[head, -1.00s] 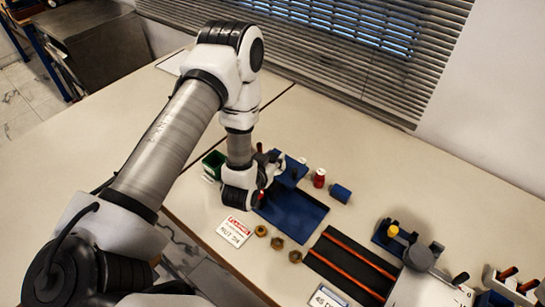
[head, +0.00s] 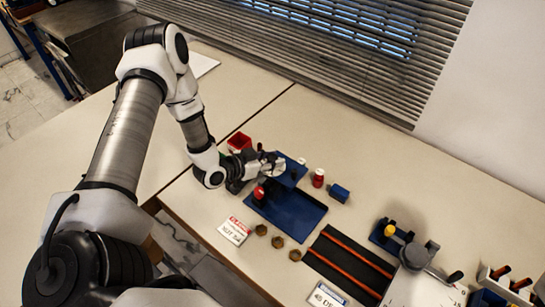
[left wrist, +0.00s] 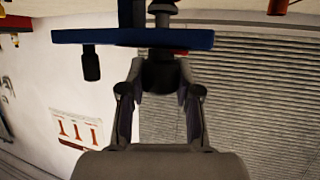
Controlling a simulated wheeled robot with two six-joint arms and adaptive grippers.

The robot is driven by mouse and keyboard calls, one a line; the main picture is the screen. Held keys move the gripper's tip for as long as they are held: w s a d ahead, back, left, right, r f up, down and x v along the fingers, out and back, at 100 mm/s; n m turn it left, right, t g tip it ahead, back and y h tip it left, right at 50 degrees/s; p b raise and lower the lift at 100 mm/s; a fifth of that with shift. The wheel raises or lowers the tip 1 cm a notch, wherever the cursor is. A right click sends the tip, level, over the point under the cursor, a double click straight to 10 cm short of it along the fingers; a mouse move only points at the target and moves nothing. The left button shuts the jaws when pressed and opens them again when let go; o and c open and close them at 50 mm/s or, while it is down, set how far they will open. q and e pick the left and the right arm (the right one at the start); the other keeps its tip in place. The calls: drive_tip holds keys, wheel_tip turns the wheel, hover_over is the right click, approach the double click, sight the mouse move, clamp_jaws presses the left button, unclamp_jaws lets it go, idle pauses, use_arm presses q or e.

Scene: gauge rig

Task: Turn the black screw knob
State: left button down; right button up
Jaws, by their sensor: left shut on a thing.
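The blue clamp fixture has an upper plate (head: 291,171) above a blue base (head: 287,214) on the bench. My left gripper (head: 272,165) comes in low from the left at the fixture's upper part. In the left wrist view, the black screw knob (left wrist: 161,74) sits between the fingertips of the gripper (left wrist: 160,66), against the edge of the blue plate (left wrist: 105,37). The fingers are shut on it. In the head view the gripper mostly hides this knob. A second black knob (left wrist: 91,66) sticks out of the same plate, apart from the fingers. My right gripper is not in view.
A red ball-like part (head: 259,192) is close beside the gripper. A red bin (head: 239,142) stands behind the arm. A red-capped jar (head: 318,178) and blue block (head: 339,193) are right of the fixture. Several brown nuts (head: 277,242) and a sign (head: 234,231) lie in front.

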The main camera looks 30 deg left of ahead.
use_arm(q)
drive_tip(key=shift+h, duration=0.3)
drive_tip(key=c, duration=0.8)
unclamp_jaws()
drive_tip(key=v, duration=0.7)
drive_tip(key=shift+s+r, duration=0.15)
drive_tip(key=shift+a, duration=0.1)
